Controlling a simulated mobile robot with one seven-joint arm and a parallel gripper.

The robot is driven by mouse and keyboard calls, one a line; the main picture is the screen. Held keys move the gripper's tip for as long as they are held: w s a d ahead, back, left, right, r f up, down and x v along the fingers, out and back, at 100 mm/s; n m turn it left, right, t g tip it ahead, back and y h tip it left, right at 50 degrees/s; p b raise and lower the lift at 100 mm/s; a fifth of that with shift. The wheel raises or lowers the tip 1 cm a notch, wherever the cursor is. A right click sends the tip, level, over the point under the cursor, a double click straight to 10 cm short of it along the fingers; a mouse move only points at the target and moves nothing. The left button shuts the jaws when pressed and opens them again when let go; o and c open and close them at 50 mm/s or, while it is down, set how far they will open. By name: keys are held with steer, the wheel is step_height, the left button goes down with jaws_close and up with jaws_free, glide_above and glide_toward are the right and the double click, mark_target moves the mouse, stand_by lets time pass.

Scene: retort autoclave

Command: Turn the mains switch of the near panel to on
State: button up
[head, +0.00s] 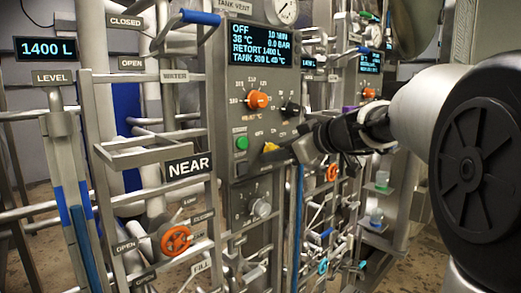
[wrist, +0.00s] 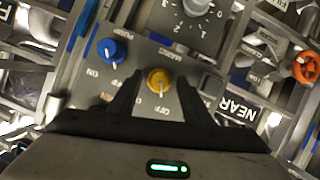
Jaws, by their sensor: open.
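The near panel (head: 238,172) is grey, with a display (head: 260,45) that reads OFF at the top. A yellow rotary knob (head: 270,147) sits low on it, beside a green button (head: 241,143). In the wrist view the yellow knob (wrist: 158,80) lies between the tips of my open gripper (wrist: 168,84), with ON/OFF marks around it. Whether the fingers touch it I cannot tell. A blue knob (wrist: 110,52) with similar marks is beside it. The knob labels are too blurred to tell surely which is the mains switch. In the head view my gripper (head: 292,150) reaches the panel from the right.
An orange knob (head: 257,100) and a black knob (head: 290,109) sit above. A large grey dial (head: 259,208) is below. The NEAR sign (head: 189,168), pipes and an orange handwheel (head: 176,240) stand at left. A second display (head: 370,61) is farther right.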

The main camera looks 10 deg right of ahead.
steer(key=c, duration=1)
steer(key=shift+c, duration=0.2)
steer(key=m+g+y, duration=0.1)
steer(key=m, duration=0.1)
steer(key=m+y+b, duration=0.1)
steer(key=m+y, duration=0.1)
steer(key=m, duration=0.1)
steer(key=m+g+y+b, duration=0.1)
steer(key=m, duration=0.2)
steer(key=shift+w+d+g+y, duration=0.2)
steer(key=shift+d+g+y, duration=0.1)
steer(key=shift+d+y, duration=0.1)
